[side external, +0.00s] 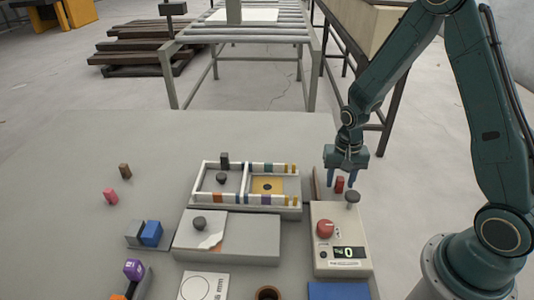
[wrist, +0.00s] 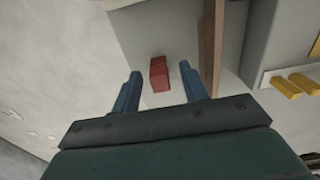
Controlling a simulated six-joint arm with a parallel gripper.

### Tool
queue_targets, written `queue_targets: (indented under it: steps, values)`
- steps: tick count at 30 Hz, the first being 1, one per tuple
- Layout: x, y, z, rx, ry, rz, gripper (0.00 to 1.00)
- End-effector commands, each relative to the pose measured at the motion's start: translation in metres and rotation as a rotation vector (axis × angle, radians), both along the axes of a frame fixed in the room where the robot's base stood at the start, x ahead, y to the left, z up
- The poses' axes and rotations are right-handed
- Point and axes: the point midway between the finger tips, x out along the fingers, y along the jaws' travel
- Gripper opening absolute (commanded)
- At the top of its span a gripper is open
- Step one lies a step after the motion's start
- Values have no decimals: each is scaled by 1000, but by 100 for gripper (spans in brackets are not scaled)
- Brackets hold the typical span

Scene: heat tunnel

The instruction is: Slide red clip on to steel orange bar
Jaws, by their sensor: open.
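A small red clip (side external: 339,184) stands on the table near its right edge, behind the box with the dial. In the wrist view the red clip (wrist: 160,74) appears between my two blue fingers, touching neither. My gripper (side external: 342,181) is open, pointing down over the clip; its open fingers also show in the wrist view (wrist: 159,70). Its exact height above the clip is unclear. A white frame (side external: 211,164) with light bars carries coloured bands, including orange and yellow ones. I cannot tell which bar is the steel orange one.
A box with a red knob (side external: 325,229) and a display stands in front of the clip, with a grey knob (side external: 352,196) at its back. A thin brown strip (wrist: 210,50) stands right of the clip in the wrist view.

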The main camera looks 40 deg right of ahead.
Motion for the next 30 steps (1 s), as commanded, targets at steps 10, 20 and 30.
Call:
queue_targets:
  steps: [10, 20, 30]
  values:
    - [0, 0, 0, 0, 0, 0, 28]
    - [0, 0, 0, 0, 0, 0, 0]
    - [0, 0, 7, 0, -1, 0, 0]
